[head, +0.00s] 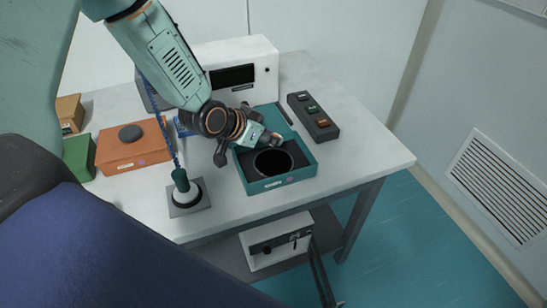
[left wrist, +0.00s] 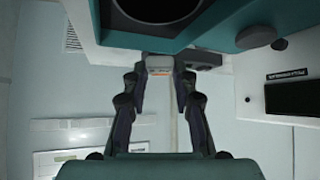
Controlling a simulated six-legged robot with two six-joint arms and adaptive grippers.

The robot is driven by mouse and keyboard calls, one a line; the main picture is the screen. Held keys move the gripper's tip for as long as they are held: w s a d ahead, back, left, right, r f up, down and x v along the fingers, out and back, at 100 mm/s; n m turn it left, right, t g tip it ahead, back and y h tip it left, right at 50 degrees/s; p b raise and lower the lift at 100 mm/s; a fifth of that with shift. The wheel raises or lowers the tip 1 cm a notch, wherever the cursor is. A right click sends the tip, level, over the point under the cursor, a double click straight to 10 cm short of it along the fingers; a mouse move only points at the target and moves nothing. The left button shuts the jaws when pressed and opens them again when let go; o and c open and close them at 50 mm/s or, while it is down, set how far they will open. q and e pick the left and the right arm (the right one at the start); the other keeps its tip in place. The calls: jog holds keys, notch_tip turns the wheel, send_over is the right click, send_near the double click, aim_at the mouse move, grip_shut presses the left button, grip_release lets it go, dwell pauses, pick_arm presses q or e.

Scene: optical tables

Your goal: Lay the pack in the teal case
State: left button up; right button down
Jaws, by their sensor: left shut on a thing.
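The teal case (head: 308,168) stands open on the white table in the head view, with a dark inside and a round black recess. Its teal rim shows upside down at the top of the left wrist view (left wrist: 212,36). My left gripper (head: 248,150) is over the left and rear part of the case. The pack is hard to make out in the head view. My right gripper is not in view.
A white instrument (head: 255,60) is behind. An orange case (head: 133,146), a green box (head: 79,157) and a corded tool in a stand (head: 187,192) are left. The table's right end is clear.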

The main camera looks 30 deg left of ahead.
pick_arm(q)
jog(key=f, duration=0.2)
jog(key=shift+s+d+f, duration=0.15)
jog(key=shift+s+f, duration=0.05)
jog(key=shift+f, duration=0.1)
jog(key=f, duration=0.4)
jog(key=shift+w+a+f+b, duration=0.15)
jog(key=shift+a+b, duration=0.1)
jog(key=shift+b, duration=0.1)
jog(key=shift+f, duration=0.25)
jog(key=shift+d+r, duration=0.1)
jog(key=shift+d, duration=0.05)
jog(key=shift+f, duration=0.25)
jog(key=o, duration=0.8)
jog(key=shift+o, duration=0.2)
